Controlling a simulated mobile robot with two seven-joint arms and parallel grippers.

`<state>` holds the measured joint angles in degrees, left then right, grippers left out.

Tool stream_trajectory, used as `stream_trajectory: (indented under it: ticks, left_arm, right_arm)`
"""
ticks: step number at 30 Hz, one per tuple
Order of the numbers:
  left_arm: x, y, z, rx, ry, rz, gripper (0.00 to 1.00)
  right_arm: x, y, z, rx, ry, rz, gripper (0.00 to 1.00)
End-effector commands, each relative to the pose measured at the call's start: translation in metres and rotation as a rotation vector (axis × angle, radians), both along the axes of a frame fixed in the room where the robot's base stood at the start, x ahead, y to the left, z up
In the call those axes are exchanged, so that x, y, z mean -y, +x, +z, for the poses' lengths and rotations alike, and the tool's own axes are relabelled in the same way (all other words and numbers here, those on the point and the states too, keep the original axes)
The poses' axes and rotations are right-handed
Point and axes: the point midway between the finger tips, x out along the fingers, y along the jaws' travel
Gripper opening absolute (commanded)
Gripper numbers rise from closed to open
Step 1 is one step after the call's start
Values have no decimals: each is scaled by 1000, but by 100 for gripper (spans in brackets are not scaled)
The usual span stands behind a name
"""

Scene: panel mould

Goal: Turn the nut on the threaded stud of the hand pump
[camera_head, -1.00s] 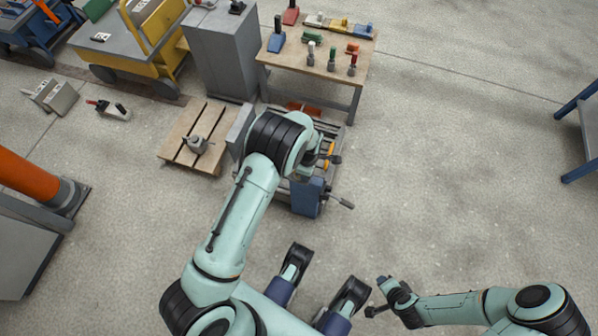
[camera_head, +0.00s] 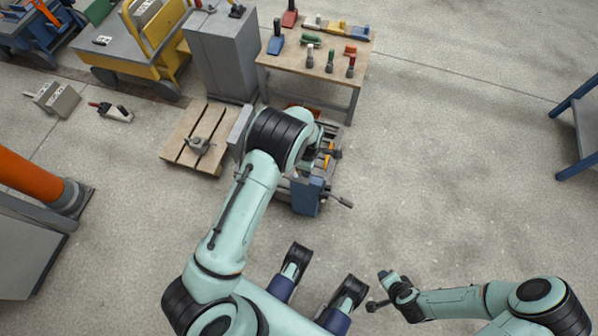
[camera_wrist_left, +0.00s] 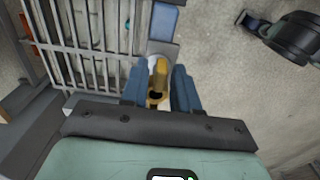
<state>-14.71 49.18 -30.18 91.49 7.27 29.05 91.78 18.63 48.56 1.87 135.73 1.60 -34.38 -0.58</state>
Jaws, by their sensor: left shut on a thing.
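A brass-yellow piece with a dark round end, which looks like the nut (camera_wrist_left: 157,88), sits between the two blue fingers of my left gripper (camera_wrist_left: 158,90) in the left wrist view. The gripper is shut on it. The stud is hard to make out. In the head view my left arm covers most of this spot, and the left gripper is largely hidden behind its wrist. A blue block with a dark lever, seemingly part of the pump (camera_head: 306,196), stands just below the wrist. My right gripper (camera_head: 380,293) is far off at lower right, above bare floor; its fingers are unclear.
A metal grate (camera_wrist_left: 95,40) lies beside the left gripper. A wooden-topped table (camera_head: 345,62) with several coloured tools stands behind. A grey cabinet (camera_head: 222,55) and a slotted wooden pallet (camera_head: 180,150) are to the left.

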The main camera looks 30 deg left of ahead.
Motion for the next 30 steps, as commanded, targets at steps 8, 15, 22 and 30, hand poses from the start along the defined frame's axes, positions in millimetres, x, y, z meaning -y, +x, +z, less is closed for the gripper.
stream_trajectory:
  ticks: [8,15,22,30]
  left_arm:
    - [0,0,16,1,0,0,0]
    - [0,0,28,1,-1,0,0]
    - [0,0,31,0,0,1,0]
    - [2,-3,40,-1,1,-72,0]
  right_arm:
    - [0,1,14,5,0,0,43]
    - [0,1,24,8,1,0,43]
    - [0,2,26,9,0,0,43]
    - [-3,-4,35,-7,8,7,43]
